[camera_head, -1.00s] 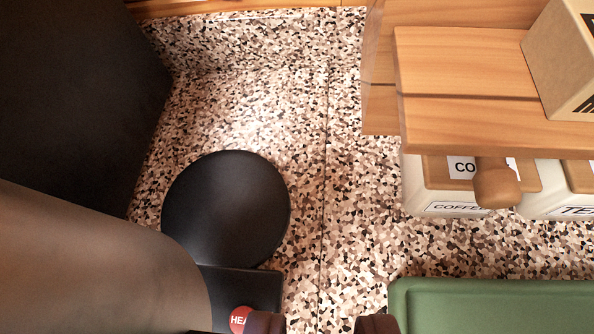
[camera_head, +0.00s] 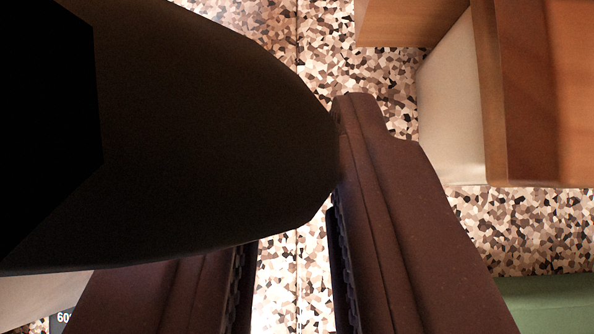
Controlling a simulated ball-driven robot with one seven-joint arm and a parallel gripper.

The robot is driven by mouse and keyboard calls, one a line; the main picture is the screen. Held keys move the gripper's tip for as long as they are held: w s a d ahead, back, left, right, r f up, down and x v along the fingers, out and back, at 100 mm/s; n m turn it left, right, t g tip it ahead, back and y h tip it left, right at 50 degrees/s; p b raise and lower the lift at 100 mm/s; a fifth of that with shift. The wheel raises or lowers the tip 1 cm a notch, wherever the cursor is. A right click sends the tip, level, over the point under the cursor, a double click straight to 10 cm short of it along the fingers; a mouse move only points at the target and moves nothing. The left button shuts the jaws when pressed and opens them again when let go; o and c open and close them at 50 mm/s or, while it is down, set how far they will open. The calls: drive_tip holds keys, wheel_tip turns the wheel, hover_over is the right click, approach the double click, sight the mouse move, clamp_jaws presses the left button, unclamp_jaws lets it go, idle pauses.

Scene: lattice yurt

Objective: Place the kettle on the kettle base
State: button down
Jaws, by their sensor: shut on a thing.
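A large dark rounded body, which I take to be the kettle (camera_head: 215,140), fills the upper left and middle of the view. Its right end meets the inner side of the right finger of my gripper (camera_head: 292,235), near that finger's tip. It covers the tip of the left finger. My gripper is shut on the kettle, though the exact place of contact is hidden. The kettle base is not visible; the kettle's dark bulk blocks the left side. Whether the kettle touches anything below cannot be told.
A speckled counter (camera_head: 510,232) shows between the fingers and at right. A wooden shelf unit (camera_head: 570,90) with a pale canister (camera_head: 450,115) stands upper right. A green thing (camera_head: 550,303) lies lower right. A small dark label reading "60" (camera_head: 64,319) shows lower left.

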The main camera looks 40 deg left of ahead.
drive_tip(key=shift+f+b, duration=0.45)
drive_tip(key=shift+f, duration=1.3)
drive_tip(key=shift+f, duration=0.2)
drive_tip(key=c, duration=1)
unclamp_jaws()
drive_tip(key=shift+s, duration=0.1)
